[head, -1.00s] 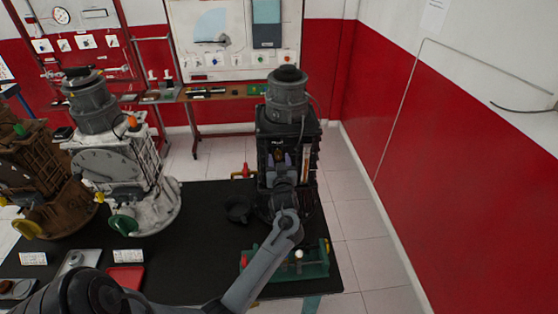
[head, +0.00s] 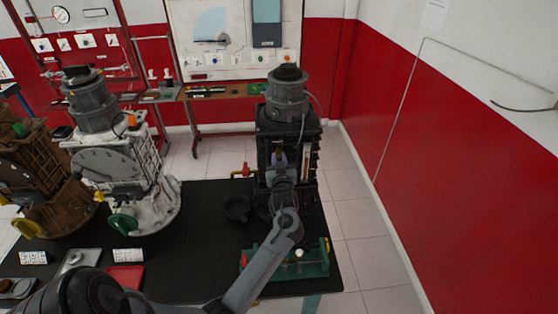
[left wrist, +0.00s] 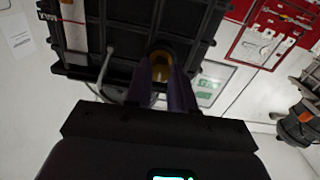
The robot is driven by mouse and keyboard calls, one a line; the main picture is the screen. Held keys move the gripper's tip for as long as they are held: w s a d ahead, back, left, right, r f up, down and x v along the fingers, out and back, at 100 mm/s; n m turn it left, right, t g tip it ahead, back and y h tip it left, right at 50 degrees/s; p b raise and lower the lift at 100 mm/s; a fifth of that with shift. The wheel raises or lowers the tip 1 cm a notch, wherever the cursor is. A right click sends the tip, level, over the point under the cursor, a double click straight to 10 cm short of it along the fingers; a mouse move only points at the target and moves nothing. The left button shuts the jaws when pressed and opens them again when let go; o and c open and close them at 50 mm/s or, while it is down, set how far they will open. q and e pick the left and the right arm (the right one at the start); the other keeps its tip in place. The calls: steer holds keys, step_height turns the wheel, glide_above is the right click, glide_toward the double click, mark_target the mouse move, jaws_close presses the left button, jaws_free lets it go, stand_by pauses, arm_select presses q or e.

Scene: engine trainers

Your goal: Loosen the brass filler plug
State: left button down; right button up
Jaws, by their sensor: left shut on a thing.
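The brass filler plug (left wrist: 161,54) shows as a round yellow ring on the dark engine trainer in the left wrist view, between the tips of my left gripper (left wrist: 163,68). The gripper is shut on it, and its fingers hide part of the plug. In the head view, my left gripper (head: 280,163) reaches up against the front of the black engine trainer (head: 289,127). The plug is small there and mostly covered by the gripper. My right gripper is not in view.
A white engine trainer (head: 115,165) and a rusty brown one (head: 35,175) stand to the left. A black cup-like part (head: 237,209) lies on the black table (head: 205,215). A green rack (head: 310,264) stands near the front right, and a red tray (head: 125,277) at the front left.

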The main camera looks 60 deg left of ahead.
arm_select(q)
steer(key=n+b, duration=0.2)
steer(key=n, duration=0.2)
steer(key=shift+f+n+b, duration=0.15)
steer(key=shift+n+b, duration=0.15)
steer(key=shift+b, duration=0.1)
steer(key=n+b, duration=0.3)
steer(key=n, duration=0.1)
steer(key=shift+s+f, duration=0.1)
steer(key=n+b, duration=0.5)
steer(key=n, duration=0.1)
steer(key=shift+b, duration=0.4)
steer(key=shift+n+b, duration=1.05)
steer(key=shift+n, duration=0.35)
steer(key=c, duration=1)
jaws_free()
steer(key=shift+o, duration=0.2)
